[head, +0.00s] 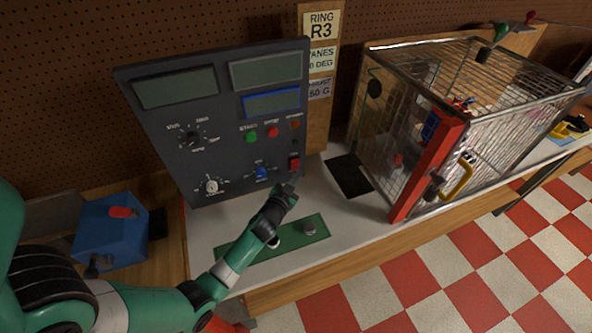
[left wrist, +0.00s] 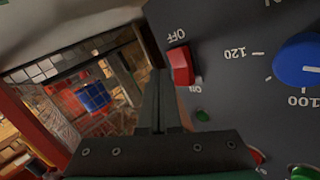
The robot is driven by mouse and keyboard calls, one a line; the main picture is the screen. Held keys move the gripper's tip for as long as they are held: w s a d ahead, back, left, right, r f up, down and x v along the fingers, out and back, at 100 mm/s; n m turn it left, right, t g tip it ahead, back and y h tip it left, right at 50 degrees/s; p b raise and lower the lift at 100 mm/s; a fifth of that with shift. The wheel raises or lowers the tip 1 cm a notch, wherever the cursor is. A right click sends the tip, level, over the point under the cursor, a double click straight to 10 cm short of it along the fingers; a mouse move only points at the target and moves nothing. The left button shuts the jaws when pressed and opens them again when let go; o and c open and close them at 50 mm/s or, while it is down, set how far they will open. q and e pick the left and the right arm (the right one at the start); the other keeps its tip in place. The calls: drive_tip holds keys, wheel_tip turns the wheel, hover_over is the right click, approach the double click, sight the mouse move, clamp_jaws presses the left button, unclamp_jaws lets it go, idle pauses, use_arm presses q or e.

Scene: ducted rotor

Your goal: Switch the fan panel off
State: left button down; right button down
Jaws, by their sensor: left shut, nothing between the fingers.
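The fan panel (head: 220,110) is a dark, tilted console with blank displays, knobs and small buttons. Its red rocker switch (head: 294,163) is at the lower right corner. In the left wrist view the red switch (left wrist: 181,66) sits between upside-down OFF and ON labels. I cannot tell which side is pressed. My left gripper (head: 293,181) is shut and empty, just below and in front of the switch. In the left wrist view its fingertips (left wrist: 161,76) are beside the switch; contact cannot be told. My right gripper is not in view.
A blue knob (head: 261,173) and a white knob (head: 211,186) are left of the switch. A wire cage (head: 500,115) with a red front post (head: 430,165) stands to the right. A green mat (head: 285,240) lies on the bench; a blue box (head: 110,230) is at left.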

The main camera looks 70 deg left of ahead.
use_arm(q)
drive_tip(key=shift+d, duration=0.1)
drive_tip(key=shift+d+r, duration=0.35)
drive_tip(key=shift+d, duration=0.4)
drive_tip(key=shift+d+r, duration=0.35)
drive_tip(key=shift+d, duration=0.35)
drive_tip(key=shift+d+r, duration=0.35)
drive_tip(key=shift+d, duration=0.4)
